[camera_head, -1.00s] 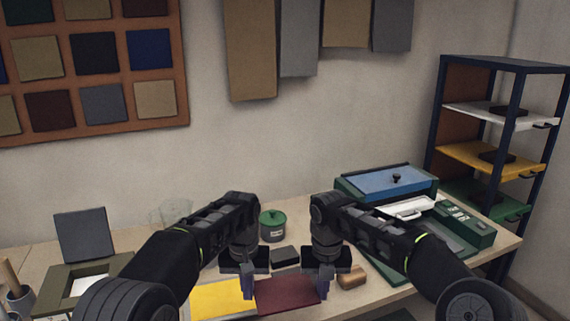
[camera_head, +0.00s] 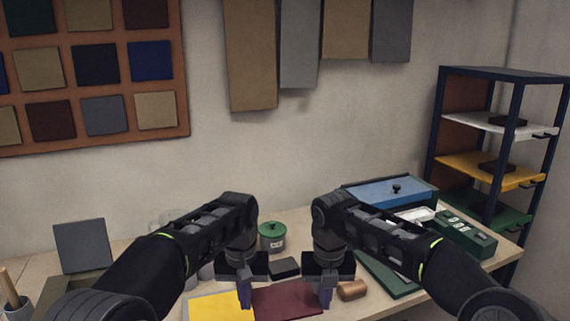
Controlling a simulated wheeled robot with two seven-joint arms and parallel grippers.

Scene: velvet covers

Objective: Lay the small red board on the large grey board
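A small dark red board (camera_head: 287,303) lies at the front of the table, its lower edge near the bottom of the picture. My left gripper (camera_head: 244,292) points down at its left edge, by the seam with a yellow board. My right gripper (camera_head: 325,292) points down at its right edge. Each gripper's fingers overlap in this view, so whether they are open or shut on the board is hidden. A grey board (camera_head: 83,245) stands tilted at the far left; I cannot tell whether it is the large grey board.
The yellow board (camera_head: 221,307) lies left of the red one. A dark block (camera_head: 285,267) and a green-lidded pot (camera_head: 272,237) stand behind, and a wooden block (camera_head: 352,290) is right of my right gripper. A blue-topped case (camera_head: 391,191) and a shelf rack (camera_head: 503,75) are at right.

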